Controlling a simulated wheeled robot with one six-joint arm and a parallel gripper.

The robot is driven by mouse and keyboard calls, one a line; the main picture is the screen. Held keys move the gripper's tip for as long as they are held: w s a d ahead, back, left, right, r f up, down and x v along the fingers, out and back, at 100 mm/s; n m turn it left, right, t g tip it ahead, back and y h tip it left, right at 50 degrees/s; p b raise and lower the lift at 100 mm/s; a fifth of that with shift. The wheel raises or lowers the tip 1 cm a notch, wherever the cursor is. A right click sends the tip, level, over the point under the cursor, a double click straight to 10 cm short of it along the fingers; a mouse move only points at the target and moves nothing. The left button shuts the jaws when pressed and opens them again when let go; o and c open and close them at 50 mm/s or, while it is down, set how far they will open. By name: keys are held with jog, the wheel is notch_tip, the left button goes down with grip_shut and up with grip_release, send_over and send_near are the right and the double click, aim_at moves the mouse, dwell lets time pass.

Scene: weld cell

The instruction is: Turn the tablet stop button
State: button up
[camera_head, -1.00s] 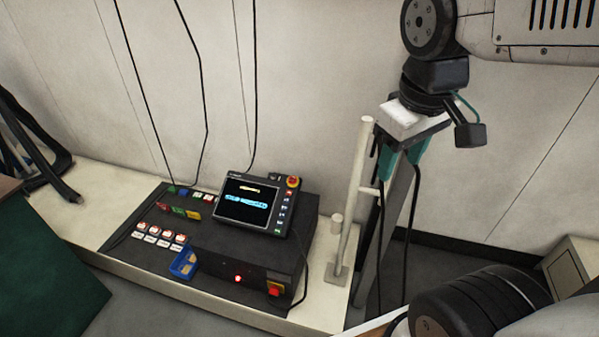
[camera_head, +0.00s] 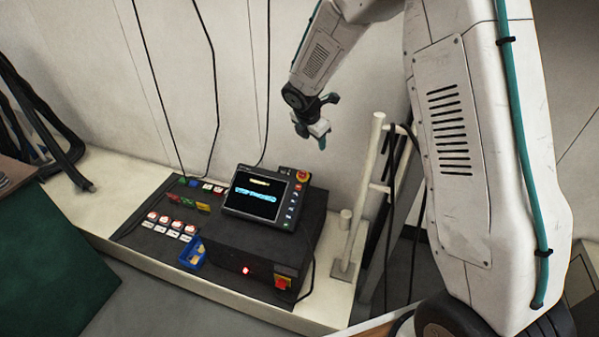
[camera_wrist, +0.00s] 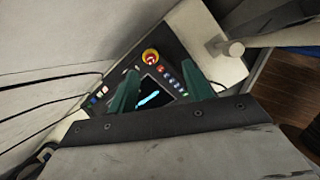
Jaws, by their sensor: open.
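The tablet (camera_head: 258,198) lies tilted on a black control box, its screen lit. Its stop button (camera_head: 302,176), red on a yellow ring, sits at the tablet's upper right corner. My gripper (camera_head: 318,143) hangs above and a little right of the button, apart from it. In the wrist view the stop button (camera_wrist: 151,57) shows beyond the two teal fingers, near the top of the tablet (camera_wrist: 150,92). My gripper (camera_wrist: 168,88) is open, with nothing between its fingers. The fingers cover parts of the tablet's sides.
The black control box (camera_head: 235,252) has another red button (camera_head: 282,283) on its front. A white post (camera_head: 370,185) stands right of the box. Cables hang along the wall behind.

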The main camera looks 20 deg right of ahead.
aim_at(302, 173)
jog(key=w+f+n, duration=0.2)
jog(key=f, duration=0.4)
jog(key=w+f+n, duration=0.1)
jog(key=w+f, duration=0.1)
jog(key=f, duration=0.4)
jog(key=w+a+f+n, duration=0.1)
jog(key=w+f+n, duration=0.1)
jog(key=f, duration=0.5)
jog(key=shift+w+a+n, duration=0.1)
jog(key=shift+w+n, duration=0.2)
jog(key=shift+w, duration=0.15)
jog(key=shift+c, duration=0.3)
jog(key=c, duration=0.9)
